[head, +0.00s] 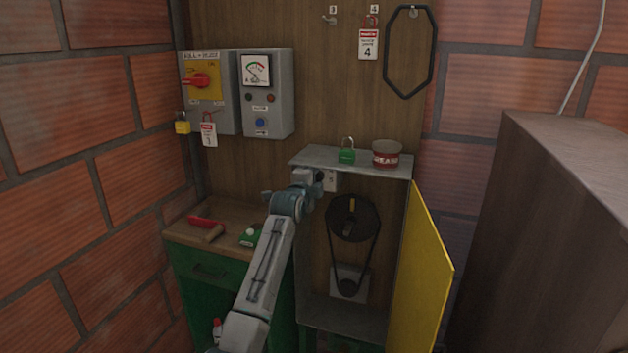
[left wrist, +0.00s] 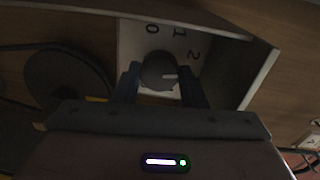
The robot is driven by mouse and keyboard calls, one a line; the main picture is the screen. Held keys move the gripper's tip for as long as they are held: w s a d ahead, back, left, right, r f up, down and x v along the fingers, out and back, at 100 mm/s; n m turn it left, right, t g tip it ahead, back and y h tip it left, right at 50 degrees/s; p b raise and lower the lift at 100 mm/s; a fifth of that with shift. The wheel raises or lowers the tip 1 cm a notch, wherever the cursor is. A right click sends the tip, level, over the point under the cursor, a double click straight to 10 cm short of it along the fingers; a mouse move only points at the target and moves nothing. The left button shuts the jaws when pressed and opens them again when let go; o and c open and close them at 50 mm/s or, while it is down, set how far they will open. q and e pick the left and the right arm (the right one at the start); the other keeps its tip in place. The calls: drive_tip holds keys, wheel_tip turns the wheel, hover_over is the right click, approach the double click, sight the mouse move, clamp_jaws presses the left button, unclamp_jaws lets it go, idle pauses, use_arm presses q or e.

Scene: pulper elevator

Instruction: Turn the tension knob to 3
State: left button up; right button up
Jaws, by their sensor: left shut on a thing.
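The tension knob (left wrist: 155,70) is a dark round knob on a white plate (left wrist: 130,38) marked 0, 1 and 2. Its pale pointer mark aims right, slightly below the 2; no 3 is visible, and my finger covers part of that side. My left gripper (left wrist: 160,88) is shut on the knob, one finger on each side. In the head view my left gripper (head: 316,183) is at the small white plate (head: 331,182) under the cabinet's top, and the knob is mostly hidden there. My right gripper is not in view.
The cabinet's yellow door (head: 420,275) stands open at right. Inside are a pulley (head: 341,231) and belt. A green padlock (head: 346,156) and a red-and-white tin (head: 386,153) stand on top. A workbench (head: 185,233) with a red-handled tool (head: 205,223) is at left.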

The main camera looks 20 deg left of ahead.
use_arm(q)
drive_tip(key=shift+m+y+p, duration=0.4)
drive_tip(key=shift+m+p, duration=0.2)
drive_tip(key=shift+m, duration=2.7)
drive_tip(key=shift+f, duration=0.1)
drive_tip(key=o, duration=1)
